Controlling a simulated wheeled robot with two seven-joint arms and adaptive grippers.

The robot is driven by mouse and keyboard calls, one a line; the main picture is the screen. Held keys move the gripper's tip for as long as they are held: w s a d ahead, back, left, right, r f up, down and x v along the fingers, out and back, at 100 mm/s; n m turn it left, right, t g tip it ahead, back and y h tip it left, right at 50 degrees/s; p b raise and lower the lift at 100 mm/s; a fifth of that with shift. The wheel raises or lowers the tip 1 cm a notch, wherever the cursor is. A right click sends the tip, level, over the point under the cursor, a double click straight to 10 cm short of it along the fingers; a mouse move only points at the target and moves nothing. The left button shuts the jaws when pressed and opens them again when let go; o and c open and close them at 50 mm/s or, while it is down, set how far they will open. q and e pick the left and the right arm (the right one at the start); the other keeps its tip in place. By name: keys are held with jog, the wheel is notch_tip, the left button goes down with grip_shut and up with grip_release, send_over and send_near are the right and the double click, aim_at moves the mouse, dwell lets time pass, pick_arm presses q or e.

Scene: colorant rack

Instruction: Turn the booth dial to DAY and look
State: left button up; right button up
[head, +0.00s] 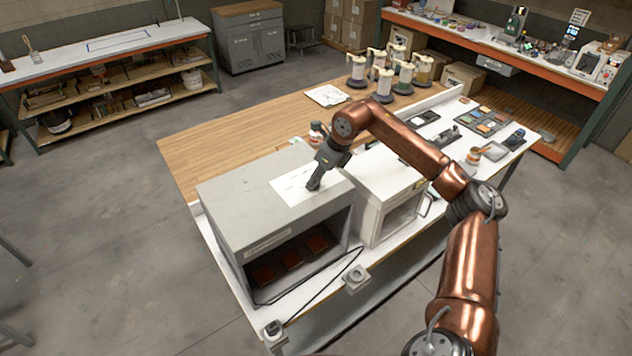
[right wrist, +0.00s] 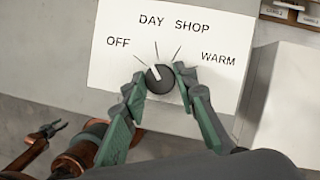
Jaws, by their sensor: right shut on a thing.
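The light booth (head: 270,205) is a grey box with an open front on the bench. The dark round dial (right wrist: 160,80) is on a white label plate (right wrist: 110,50) marked OFF, DAY, SHOP and WARM; the plate also lies on the booth top in the head view (head: 290,187). The dial's white mark points up-left, between the OFF and DAY ticks. My right gripper (right wrist: 160,82) is shut on the dial, a finger on each side; in the head view, it hides the dial. My left gripper (right wrist: 48,132) looks open and empty at lower left.
A second white box (head: 365,218) stands right beside the booth. A black cable (head: 322,285) runs along the bench front near small grey fittings. Several pump canisters (head: 402,75) and colour trays (head: 484,121) stand farther back. The wooden bench top (head: 220,145) behind the booth is mostly clear.

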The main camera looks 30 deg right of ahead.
jog(key=shift+a+m+t+h+b, duration=0.1)
jog(key=shift+m+t+h+b, duration=0.45)
jog(key=shift+m, duration=1.25)
jog(key=o, duration=1.2)
jog(key=shift+g, duration=0.25)
jog(key=shift+c, duration=0.2)
jog(key=shift+r, duration=0.15)
jog(key=a+v, duration=0.1)
jog(key=v, duration=1)
jog(key=shift+s+d+r, duration=0.25)
jog(key=shift+d+r, duration=0.15)
jog(key=shift+d+h, duration=0.1)
jog(key=shift+h, duration=0.15)
